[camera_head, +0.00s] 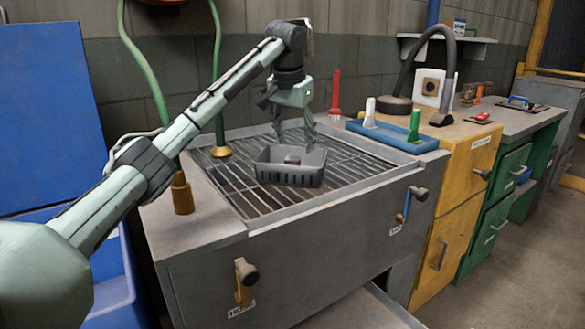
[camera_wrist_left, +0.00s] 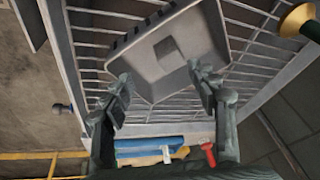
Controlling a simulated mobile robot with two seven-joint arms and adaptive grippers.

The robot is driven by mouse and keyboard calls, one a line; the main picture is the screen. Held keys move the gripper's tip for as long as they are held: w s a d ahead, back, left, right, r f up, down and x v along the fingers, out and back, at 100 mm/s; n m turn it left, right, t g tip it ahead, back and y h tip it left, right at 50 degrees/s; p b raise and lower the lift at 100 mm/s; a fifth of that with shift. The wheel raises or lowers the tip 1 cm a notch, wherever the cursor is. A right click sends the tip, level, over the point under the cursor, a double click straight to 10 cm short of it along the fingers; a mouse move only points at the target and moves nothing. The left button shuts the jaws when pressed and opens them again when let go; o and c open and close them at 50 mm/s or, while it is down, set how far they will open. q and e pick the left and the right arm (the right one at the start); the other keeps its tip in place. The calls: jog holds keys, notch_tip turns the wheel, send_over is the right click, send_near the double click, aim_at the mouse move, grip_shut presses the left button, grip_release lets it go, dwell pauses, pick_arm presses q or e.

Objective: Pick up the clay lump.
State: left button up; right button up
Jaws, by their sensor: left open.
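A small grey block, which looks like the clay lump (camera_head: 292,160), lies in a dark grey slotted basket (camera_head: 289,178) on the metal grate. The left wrist view also shows the lump (camera_wrist_left: 168,47) on the floor of the basket (camera_wrist_left: 210,45). My left gripper (camera_head: 295,138) points down above the basket, its fingers apart and empty. In the left wrist view the left gripper's fingertips (camera_wrist_left: 163,85) are spread to either side, with the lump beyond them. The exact height above the lump is hard to tell. My right gripper is not in view.
The grate (camera_head: 245,190) around the basket is mostly bare. A blue tray (camera_head: 385,135) with a white and a green tool stands to the right, near a red-handled tool (camera_head: 336,92). A brass nozzle (camera_head: 221,152) hangs at the left, and a brass fitting (camera_head: 181,195) stands on the front left edge.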

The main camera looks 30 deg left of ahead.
aim_at(292, 158)
pick_arm(q)
jog(key=n, duration=0.1)
jog(key=f+n, duration=0.1)
jog(key=w+a+f+n, duration=0.1)
jog(key=n, duration=0.1)
jog(key=shift+t, duration=0.3)
jog(key=x, duration=0.4)
jog(key=a+x, duration=0.1)
jog(key=x, duration=0.1)
jog(key=shift+s, duration=0.1)
jog(key=shift+f, duration=0.2)
jog(key=c, duration=1.1)
jog(key=shift+c, duration=1.1)
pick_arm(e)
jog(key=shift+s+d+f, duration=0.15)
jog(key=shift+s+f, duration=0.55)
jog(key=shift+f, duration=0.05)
